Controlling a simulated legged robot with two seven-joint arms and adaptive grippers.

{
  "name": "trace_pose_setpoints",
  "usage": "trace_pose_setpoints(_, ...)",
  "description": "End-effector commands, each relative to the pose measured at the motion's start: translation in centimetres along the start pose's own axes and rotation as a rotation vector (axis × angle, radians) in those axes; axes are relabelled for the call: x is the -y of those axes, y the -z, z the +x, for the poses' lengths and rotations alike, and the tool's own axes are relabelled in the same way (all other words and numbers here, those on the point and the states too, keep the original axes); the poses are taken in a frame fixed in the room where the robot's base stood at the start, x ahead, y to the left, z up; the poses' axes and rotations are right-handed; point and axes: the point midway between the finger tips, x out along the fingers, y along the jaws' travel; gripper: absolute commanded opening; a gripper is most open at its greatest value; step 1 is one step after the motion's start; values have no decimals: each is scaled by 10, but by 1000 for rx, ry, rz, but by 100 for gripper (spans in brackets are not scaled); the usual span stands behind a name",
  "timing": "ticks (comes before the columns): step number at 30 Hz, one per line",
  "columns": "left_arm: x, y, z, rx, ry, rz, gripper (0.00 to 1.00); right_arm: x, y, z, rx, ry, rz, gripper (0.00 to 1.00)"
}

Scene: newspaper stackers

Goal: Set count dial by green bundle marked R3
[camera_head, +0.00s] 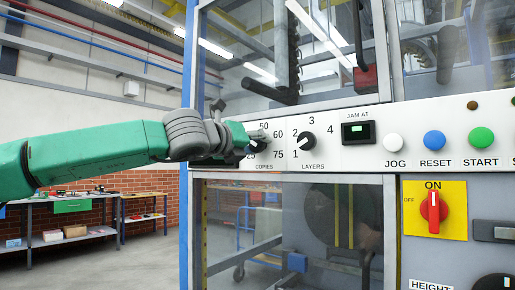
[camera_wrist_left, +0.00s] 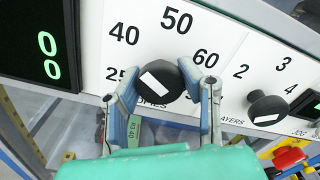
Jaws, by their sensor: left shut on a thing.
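The copies dial (camera_wrist_left: 163,82) is a black knob with a white pointer bar, ringed by the numbers 25, 40, 50 and 60 in the wrist view. In the head view the dial (camera_head: 254,148) is mostly hidden behind my left gripper (camera_head: 240,138), and a 75 also shows. The two fingers of my left gripper (camera_wrist_left: 168,88) are shut on the dial's sides. The pointer bar lies slantwise, with its upper-left end towards 40. My right gripper is not in view.
The layers dial (camera_head: 306,142) sits just right, with JOG (camera_head: 393,143), RESET (camera_head: 434,141) and START (camera_head: 481,138) buttons beyond it. A red ON switch (camera_head: 433,206) is below. A lit display (camera_wrist_left: 40,45) is left of the dial. A workbench (camera_head: 75,235) stands far left.

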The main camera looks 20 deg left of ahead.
Motion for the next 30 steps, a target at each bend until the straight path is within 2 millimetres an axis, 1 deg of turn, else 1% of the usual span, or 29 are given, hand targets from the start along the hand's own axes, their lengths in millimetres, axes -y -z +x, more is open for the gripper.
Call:
trace_pose_setpoints(1, -4, 7, 2, -12, -8, -1, 4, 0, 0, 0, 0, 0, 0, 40)
trace_pose_setpoints(8, -4, 7, 2, -12, -8, 0, 4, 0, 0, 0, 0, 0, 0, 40)
trace_pose_setpoints(9, -4, 7, 2, -12, -8, 0, 47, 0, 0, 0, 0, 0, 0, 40)
trace_pose_setpoints(10, -4, 7, 2, -11, -8, 0, 56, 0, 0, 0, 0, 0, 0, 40)
trace_pose_setpoints(19, -1, 2, -1, -3, -3, 1, 56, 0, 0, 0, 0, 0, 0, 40)
trace_pose_setpoints(22, 0, 1, -6, -2, -2, 1, 56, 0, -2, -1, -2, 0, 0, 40)
trace_pose_setpoints(26, -1, 0, -25, -1, 0, 0, 56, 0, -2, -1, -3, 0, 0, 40)
trace_pose_setpoints(30, -2, 0, -55, -1, -1, 1, 56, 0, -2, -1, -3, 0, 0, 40)
